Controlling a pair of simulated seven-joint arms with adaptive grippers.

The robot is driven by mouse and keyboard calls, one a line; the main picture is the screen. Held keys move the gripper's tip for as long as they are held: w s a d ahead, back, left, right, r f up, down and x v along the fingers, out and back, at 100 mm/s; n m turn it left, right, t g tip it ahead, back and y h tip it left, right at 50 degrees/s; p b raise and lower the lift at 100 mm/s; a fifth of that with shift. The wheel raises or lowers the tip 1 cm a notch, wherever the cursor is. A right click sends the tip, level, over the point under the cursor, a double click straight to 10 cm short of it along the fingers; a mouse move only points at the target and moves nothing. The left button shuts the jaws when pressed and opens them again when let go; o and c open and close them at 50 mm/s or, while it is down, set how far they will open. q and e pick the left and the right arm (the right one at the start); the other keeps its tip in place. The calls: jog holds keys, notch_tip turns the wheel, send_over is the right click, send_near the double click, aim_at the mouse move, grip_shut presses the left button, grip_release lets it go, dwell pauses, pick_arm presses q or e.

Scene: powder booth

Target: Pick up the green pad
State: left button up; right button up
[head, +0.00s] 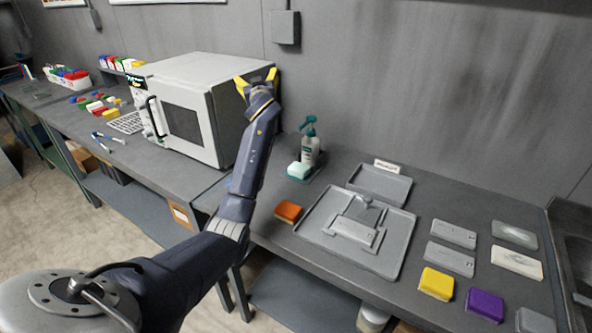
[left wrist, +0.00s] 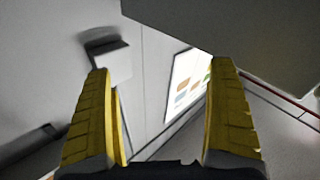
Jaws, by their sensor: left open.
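A pale mint-green pad (head: 299,170) lies on a small dark green tray beside a spray bottle, at the back of the bench in the head view. No stronger green pad shows on the bench. My left gripper (head: 256,77) is raised by the upper right edge of the white oven, above and left of the mint-green pad, and apart from it. Its yellow fingers are spread with nothing between them, as the left wrist view (left wrist: 160,68) also shows. That view shows wall and blurred shapes, with no pad. My right gripper is not in view.
The spray bottle (head: 310,148) stands close behind the mint-green pad. The white oven (head: 184,110) stands to the left. An orange pad (head: 288,211), a grey tray (head: 314,222), a yellow pad (head: 436,283) and a purple pad (head: 485,305) lie nearer the front.

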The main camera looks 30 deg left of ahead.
pick_arm(q)
notch_tip(320, 180, down, 6)
jog(key=s+g+h, duration=0.2)
jog(key=g, duration=0.2)
jog(key=m+g+h, duration=0.6)
jog(key=m+h, duration=0.5)
send_near(299, 167)
jog(key=shift+t, duration=0.3)
jog(key=x, duration=1.1)
jog(key=shift+s+a+f, duration=0.1)
jog(key=shift+s, duration=0.2)
jog(key=c, duration=1.3)
